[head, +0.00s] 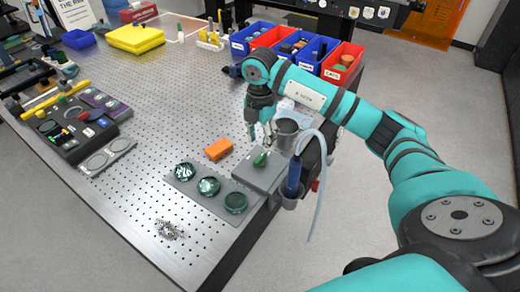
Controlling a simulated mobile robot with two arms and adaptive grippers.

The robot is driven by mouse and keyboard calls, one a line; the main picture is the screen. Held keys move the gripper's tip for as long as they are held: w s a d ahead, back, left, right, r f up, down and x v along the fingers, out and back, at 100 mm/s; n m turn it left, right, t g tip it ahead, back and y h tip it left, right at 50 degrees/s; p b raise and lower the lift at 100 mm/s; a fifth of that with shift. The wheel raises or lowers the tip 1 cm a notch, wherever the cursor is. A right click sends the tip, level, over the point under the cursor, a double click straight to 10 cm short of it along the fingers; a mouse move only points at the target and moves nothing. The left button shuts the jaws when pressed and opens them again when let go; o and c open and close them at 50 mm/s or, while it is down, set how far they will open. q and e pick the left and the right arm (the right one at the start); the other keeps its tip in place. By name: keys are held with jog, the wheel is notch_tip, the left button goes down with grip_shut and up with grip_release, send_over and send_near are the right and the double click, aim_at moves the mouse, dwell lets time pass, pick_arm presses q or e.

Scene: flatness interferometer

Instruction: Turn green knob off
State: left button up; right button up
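The green knob (261,159) is a small, elongated green handle on top of a flat grey box (268,172) near the right edge of the perforated metal table. My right gripper (261,139) points down just above and behind the knob. Its fingers look apart with nothing between them, and a gap shows between their tips and the knob. My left gripper is not in view.
A holder with a blue-handled tool (293,178) and hose hangs at the table edge. An orange block (218,149) and a plate with green discs (208,186) lie left of the box. Coloured bins (343,62) stand behind.

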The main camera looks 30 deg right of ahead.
aim_at(260, 157)
notch_tip(260, 157, up, 5)
jog(key=shift+r, duration=0.1)
dwell(0.7)
